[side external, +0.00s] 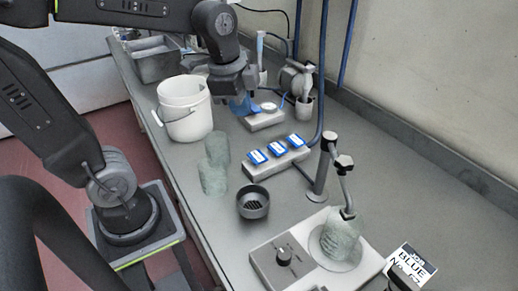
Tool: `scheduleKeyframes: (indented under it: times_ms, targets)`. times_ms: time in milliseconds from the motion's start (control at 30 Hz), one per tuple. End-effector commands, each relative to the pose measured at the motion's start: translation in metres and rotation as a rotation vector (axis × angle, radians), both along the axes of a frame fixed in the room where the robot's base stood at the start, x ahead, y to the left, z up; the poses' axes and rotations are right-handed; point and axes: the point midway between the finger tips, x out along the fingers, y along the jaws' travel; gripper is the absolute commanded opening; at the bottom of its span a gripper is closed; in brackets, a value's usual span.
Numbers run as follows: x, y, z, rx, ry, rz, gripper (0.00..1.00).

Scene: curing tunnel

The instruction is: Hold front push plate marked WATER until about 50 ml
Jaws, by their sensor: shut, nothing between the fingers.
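A grey block (262,168) on the bench carries three blue plates with white labels: one at the front left (257,157), one in the middle (277,149) and one at the back right (296,141). The lettering is too small to read, so I cannot tell which is WATER. A clear greenish vessel (342,236) stands on the round plate of a white-topped unit, below a bent spout (345,185). Its liquid level cannot be read. My gripper (243,104) is shut and empty, behind the block and apart from the plates. Blue shows at its tip; its fingers are hard to make out.
A white bucket (186,118), two clear greenish vessels (214,178) and a dark round cup (253,203) stand left of the block. A small base with a white disc (268,107) lies near my gripper. A job sign (410,266) stands at the front right.

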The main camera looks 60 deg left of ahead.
Motion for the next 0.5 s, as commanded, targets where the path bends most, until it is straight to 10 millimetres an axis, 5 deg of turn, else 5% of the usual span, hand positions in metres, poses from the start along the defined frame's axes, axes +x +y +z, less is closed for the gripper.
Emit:
scheduleKeyframes:
  times_ms: [200, 500]
  targets:
    - [0.036, 0.02, -0.015, 0.055, 0.132, -0.373, 0.0]
    - [0.063, 0.037, -0.031, 0.063, 0.22, -0.7, 0.0]
